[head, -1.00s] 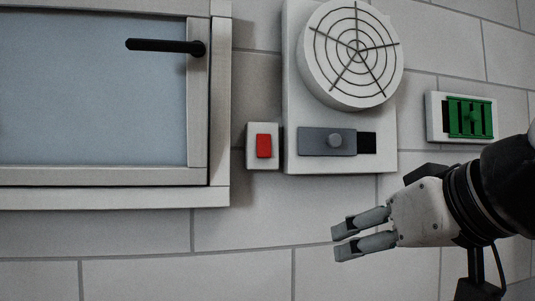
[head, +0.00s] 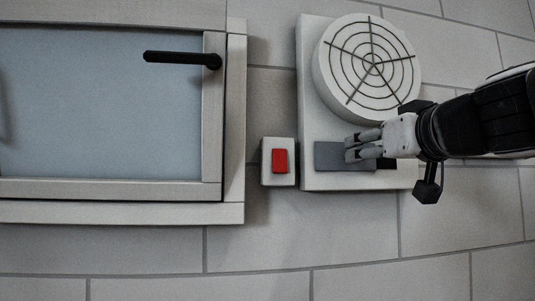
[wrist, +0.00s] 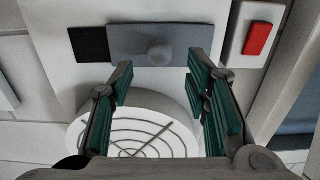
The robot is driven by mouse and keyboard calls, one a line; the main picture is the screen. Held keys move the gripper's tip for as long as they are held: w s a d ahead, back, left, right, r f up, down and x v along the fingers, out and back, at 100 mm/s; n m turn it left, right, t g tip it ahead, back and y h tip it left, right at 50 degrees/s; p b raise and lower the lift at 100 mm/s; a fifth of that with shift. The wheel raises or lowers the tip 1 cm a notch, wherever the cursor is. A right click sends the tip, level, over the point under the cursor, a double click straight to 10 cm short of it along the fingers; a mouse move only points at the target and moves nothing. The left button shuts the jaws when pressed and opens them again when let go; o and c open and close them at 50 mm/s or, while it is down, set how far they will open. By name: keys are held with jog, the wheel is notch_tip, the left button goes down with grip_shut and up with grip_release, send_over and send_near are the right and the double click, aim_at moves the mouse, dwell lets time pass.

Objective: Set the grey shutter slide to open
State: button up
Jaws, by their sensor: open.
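The grey shutter slide (head: 328,157) sits on a white panel below a round fan grille. In the head view a dark slot (head: 386,164) shows at its right end. In the wrist view, turned the other way up, the slide (wrist: 125,43) has a round grey knob (wrist: 160,54), with the dark slot (wrist: 88,45) on its left. My gripper (head: 350,148) is open in front of the slide and hides the knob in the head view. In the wrist view its fingertips (wrist: 160,72) are either side of the knob, with gaps; I see no contact.
The round fan grille (head: 370,62) sticks out just above the slide. A red rocker switch (head: 280,161) on a white box is to the left. A framed window (head: 110,100) with a black handle (head: 182,58) is further left. The wall below is clear.

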jog(key=shift+w+a, duration=0.15)
jog(key=shift+w, duration=1.1)
jog(key=shift+w+a, duration=0.15)
jog(key=shift+w, duration=1.05)
grip_shut()
